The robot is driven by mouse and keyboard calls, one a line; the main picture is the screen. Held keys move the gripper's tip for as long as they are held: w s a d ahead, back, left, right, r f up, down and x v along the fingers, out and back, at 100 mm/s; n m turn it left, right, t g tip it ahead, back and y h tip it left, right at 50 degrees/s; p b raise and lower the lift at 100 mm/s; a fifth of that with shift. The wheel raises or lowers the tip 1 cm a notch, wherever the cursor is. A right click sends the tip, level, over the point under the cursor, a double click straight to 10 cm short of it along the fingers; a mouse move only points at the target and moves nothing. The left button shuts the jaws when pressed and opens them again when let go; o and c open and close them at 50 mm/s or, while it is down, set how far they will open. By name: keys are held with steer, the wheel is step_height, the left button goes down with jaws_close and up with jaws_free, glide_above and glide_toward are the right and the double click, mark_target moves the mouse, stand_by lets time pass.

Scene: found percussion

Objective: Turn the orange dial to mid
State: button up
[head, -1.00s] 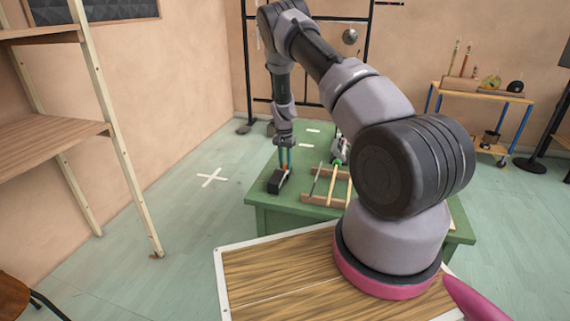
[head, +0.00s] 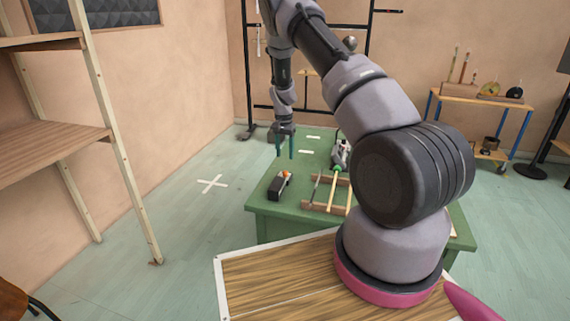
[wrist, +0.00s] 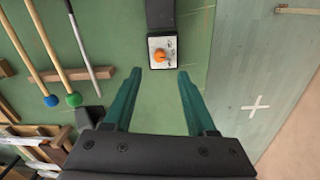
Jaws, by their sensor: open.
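The orange dial (wrist: 160,56) is on a white panel with small dark marks at one end of a black box (wrist: 160,14). In the head view the dial (head: 287,174) tops the far end of the box (head: 275,188), which lies near the left edge of the green table (head: 264,209). The dial's pointer direction is too small to read. My gripper (head: 285,153) is open and empty, raised above and beyond the dial. In the wrist view, the dial lies ahead of the gap between my green fingertips (wrist: 159,76), apart from both.
A wooden rack (head: 312,205) with several mallets or sticks stands right of the box. A grey and green device (head: 341,152) sits behind it. Wooden shelves (head: 60,152) stand at the left. The table's far left has white tape strips (head: 306,152) and free room.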

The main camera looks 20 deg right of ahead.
steer(key=shift+r, duration=1.35)
steer(key=s+a+r+t+y, duration=0.1)
steer(key=s+r, duration=0.3)
steer(key=r, duration=0.6)
steer(key=s+a+r+n+t, duration=0.1)
steer(key=s+r, duration=0.3)
steer(key=r, duration=0.5)
steer(key=s+a+r+t+y, duration=0.1)
steer(key=s+r, duration=0.3)
steer(key=r, duration=0.6)
steer(key=s+a+r+n+t, duration=0.1)
steer(key=s+r, duration=0.2)
steer(key=s, duration=0.6)
steer(key=s+a+r+n+t, duration=0.1)
steer(key=s+r, duration=0.3)
steer(key=s, duration=0.5)
steer(key=s+a+r+n+t, duration=0.1)
steer(key=s+r, duration=0.3)
steer(key=s, duration=0.5)
steer(key=shift+t, duration=0.7)
